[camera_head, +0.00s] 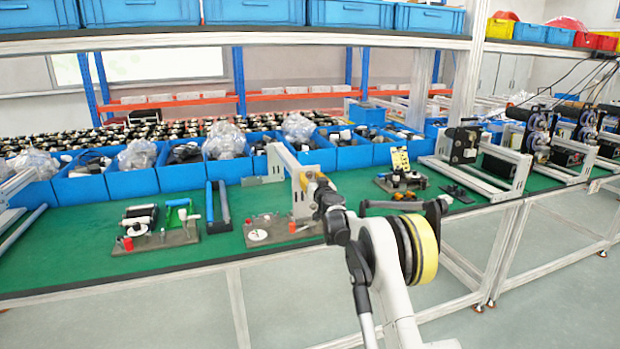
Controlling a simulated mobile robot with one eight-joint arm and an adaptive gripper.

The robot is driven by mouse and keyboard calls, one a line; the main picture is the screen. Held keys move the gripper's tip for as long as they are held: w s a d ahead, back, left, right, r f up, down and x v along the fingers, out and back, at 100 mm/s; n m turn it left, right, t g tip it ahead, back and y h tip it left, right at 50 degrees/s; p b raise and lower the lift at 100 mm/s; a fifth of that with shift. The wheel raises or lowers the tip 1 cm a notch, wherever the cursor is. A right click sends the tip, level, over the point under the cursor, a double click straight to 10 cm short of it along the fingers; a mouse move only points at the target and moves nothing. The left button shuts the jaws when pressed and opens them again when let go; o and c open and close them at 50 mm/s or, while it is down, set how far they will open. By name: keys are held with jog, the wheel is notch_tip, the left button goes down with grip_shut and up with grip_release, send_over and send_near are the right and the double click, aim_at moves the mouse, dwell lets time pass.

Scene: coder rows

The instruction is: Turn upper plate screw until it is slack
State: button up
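My gripper (311,186) is at the end of my arm in the middle of the head view, over the green bench. Its tip is small, partly yellow, and lies against or in front of a grey angled bracket (300,190); I cannot tell if they touch. Whether the fingers are open or shut does not show. A flat fixture plate (262,238) with a white disc (257,235) and a small red part (292,227) lies left of and below the gripper. I cannot make out the upper plate screw; it is too small or hidden by my arm.
Another fixture (158,240) with a green handle stands to the left. Blue bins (130,180) with wrapped parts line the bench's back. A fixture with a yellow card (400,160) and a grey-framed machine (475,155) stand to the right. The green bench (75,255) is bare at front left.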

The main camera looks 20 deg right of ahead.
jog(key=shift+s+a, duration=0.15)
jog(key=shift+s, duration=2.35)
jog(key=s+a+r+n+g+y, duration=0.2)
jog(key=s+a+r+n+y, duration=0.15)
jog(key=s+a+r, duration=0.7)
jog(key=s+a+g+y, duration=0.1)
jog(key=s+a, duration=0.3)
jog(key=s, duration=0.3)
jog(key=s+a+g+y, duration=0.1)
jog(key=s+a+g, duration=0.15)
jog(key=s, duration=0.45)
jog(key=s+f+g+h, duration=0.1)
jog(key=s+f, duration=0.4)
jog(key=s, duration=0.6)
jog(key=s+d+f+m+g+h, duration=0.1)
jog(key=s+f, duration=0.3)
jog(key=s, duration=0.8)
jog(key=s+f+m+g+h, duration=0.1)
jog(key=s+f, duration=0.4)
jog(key=s, duration=0.6)
jog(key=shift+s+d+f+g+h, duration=0.35)
jog(key=shift+g+h, duration=0.4)
jog(key=shift+g, duration=0.5)
